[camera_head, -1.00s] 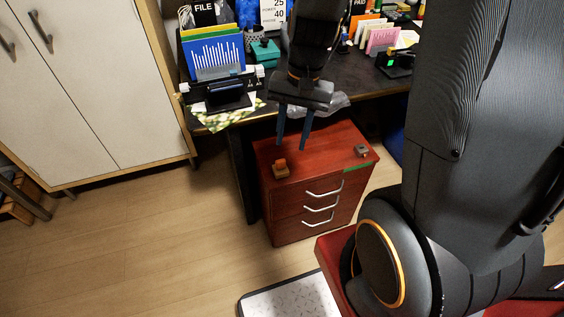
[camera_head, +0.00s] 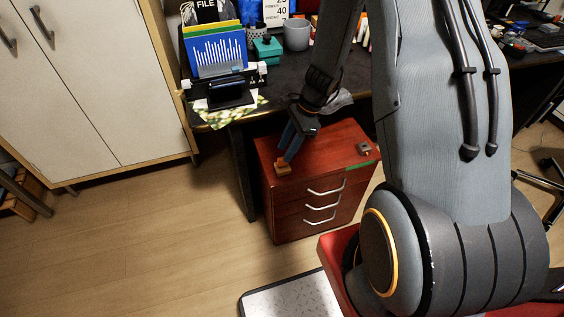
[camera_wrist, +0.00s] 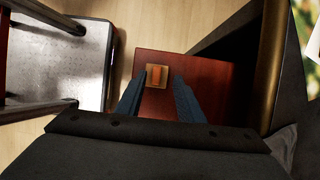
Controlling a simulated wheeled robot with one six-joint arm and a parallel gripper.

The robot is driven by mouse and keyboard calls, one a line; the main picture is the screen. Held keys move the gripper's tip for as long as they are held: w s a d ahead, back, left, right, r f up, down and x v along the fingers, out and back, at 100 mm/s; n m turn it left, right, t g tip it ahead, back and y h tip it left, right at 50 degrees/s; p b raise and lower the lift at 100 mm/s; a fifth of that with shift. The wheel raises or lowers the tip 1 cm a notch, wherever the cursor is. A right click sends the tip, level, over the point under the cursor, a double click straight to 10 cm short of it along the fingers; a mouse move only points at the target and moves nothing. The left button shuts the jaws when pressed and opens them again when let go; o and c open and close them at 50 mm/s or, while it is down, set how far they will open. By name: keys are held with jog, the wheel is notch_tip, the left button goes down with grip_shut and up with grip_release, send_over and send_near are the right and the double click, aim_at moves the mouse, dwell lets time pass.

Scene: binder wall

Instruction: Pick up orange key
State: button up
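The orange key (camera_wrist: 156,74) stands in a small tan block on the red drawer cabinet top (camera_head: 318,148), near its left front corner. In the head view the block (camera_head: 283,169) shows at the fingertips and the key is mostly hidden. My gripper (camera_head: 284,159) points down at it from above. In the wrist view the two blue fingers of my gripper (camera_wrist: 160,78) are apart, one on each side of the key, with gaps visible. Whether the tips are level with the key is hard to tell.
A small grey object (camera_head: 364,148) sits at the cabinet's right. The black desk (camera_head: 290,75) stands behind and holds a file rack (camera_head: 218,62), a teal box (camera_head: 267,49) and a grey mug (camera_head: 297,35). White cupboards (camera_head: 110,75) are at the left.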

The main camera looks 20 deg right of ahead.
aim_at(282, 164)
jog(key=x, duration=0.4)
jog(key=shift+s+f, duration=0.15)
jog(key=shift+s, duration=0.15)
grip_shut()
